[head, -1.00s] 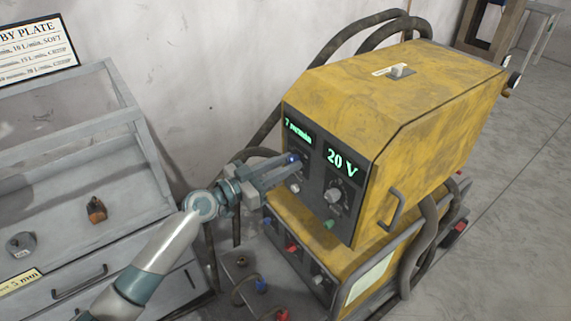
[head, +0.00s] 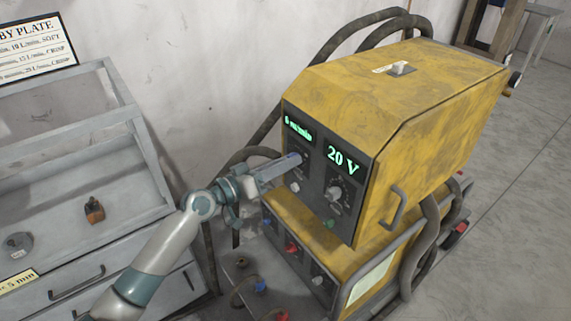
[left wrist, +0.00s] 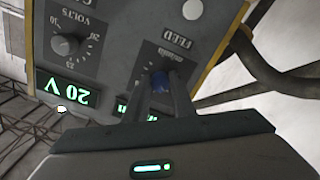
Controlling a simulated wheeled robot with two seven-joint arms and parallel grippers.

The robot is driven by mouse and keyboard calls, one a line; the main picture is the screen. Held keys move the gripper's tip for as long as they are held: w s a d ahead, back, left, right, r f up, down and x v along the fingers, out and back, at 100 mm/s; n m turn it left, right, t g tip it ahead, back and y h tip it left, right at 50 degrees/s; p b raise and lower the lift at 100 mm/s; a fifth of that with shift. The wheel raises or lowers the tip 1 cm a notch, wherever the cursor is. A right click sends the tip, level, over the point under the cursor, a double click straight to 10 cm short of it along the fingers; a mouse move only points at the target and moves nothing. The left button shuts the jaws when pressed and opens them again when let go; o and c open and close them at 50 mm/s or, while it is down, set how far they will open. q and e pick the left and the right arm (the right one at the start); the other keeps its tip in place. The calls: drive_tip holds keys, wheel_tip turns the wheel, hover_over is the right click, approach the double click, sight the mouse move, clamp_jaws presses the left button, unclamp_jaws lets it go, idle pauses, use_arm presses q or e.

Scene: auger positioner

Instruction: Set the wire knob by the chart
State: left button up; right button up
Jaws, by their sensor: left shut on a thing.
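The yellow welding machine (head: 430,95) stands at centre right with its dark front panel tilted toward me. My left gripper (head: 297,160) is shut on the wire knob, marked FEED, under the left display (head: 298,128), which reads about 6 m/min. In the left wrist view the blue knob (left wrist: 160,82) sits between my fingertips (left wrist: 162,84), and the panel appears upside down. The fingers hide much of the knob. The volts display (head: 342,159) reads 20 V, with the volts knob (head: 334,194) below it. The chart (head: 37,46), headed "BY PLATE", is cut off at the left. My right gripper is out of view.
A grey cabinet (head: 130,118) with drawers stands at the left, holding a small brown block (head: 94,211) and a grey round piece (head: 18,246). A tag at lower left (head: 18,281) ends in "5 mm". Hoses (head: 428,235) run beside the machine.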

use_arm(q)
drive_tip(key=shift+n, duration=1.7)
drive_tip(key=o, duration=1.1)
drive_tip(key=shift+c, duration=0.2)
